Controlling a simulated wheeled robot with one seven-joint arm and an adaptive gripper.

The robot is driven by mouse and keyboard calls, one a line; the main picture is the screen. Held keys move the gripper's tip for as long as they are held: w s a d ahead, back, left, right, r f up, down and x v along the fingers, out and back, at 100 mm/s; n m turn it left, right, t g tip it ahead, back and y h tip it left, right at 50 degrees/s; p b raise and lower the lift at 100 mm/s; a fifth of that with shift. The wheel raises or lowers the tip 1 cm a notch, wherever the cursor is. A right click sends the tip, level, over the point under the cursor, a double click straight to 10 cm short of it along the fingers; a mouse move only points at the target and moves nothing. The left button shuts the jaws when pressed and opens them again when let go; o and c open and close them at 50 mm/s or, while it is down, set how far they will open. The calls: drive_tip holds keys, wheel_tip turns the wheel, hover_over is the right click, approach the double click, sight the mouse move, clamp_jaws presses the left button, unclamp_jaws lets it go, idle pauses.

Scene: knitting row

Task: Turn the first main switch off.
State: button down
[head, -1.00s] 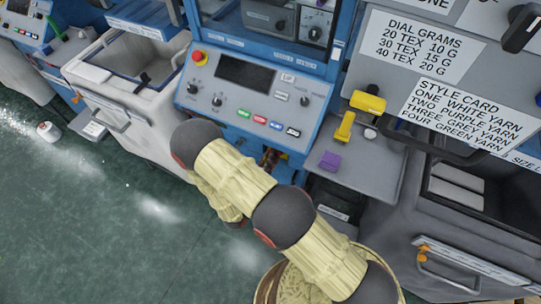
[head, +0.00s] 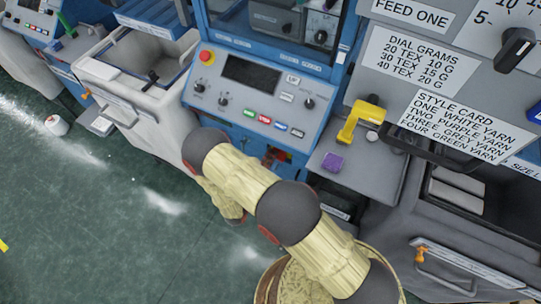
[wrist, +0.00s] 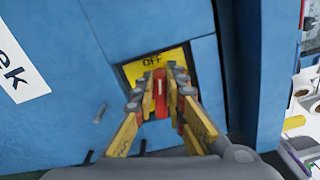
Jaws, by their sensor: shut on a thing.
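The main switch's red handle (wrist: 160,86) stands out from a yellow plate (wrist: 187,54) marked OFF on a blue panel in the wrist view. The handle lies in line below the word OFF. My gripper (wrist: 160,77) is shut on the red handle, with one yellow finger on each side. The fingers cover much of the plate's lower part, so other markings there are hidden. In the head view my gripper (head: 272,157) is small and dark at the front of the blue machine, partly hidden by my arm.
The blue machine's control panel (head: 250,110) has a red stop button (head: 207,56) and coloured buttons. A grey shelf (head: 385,175) with a yellow tool (head: 361,117) and a purple block (head: 332,162) juts out to the right. Green floor (head: 110,220) is open at left.

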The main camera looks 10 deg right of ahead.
drive_tip(key=shift+w+a+f+n, duration=0.1)
drive_tip(key=shift+f+n, duration=0.1)
drive_tip(key=shift+n, duration=0.55)
drive_tip(key=shift+a+f+n, duration=0.1)
drive_tip(key=shift+f+n, duration=0.05)
drive_tip(key=shift+n, duration=0.6)
drive_tip(key=c, duration=1.8)
unclamp_jaws()
drive_tip(key=shift+d, duration=0.1)
drive_tip(key=v, duration=1.2)
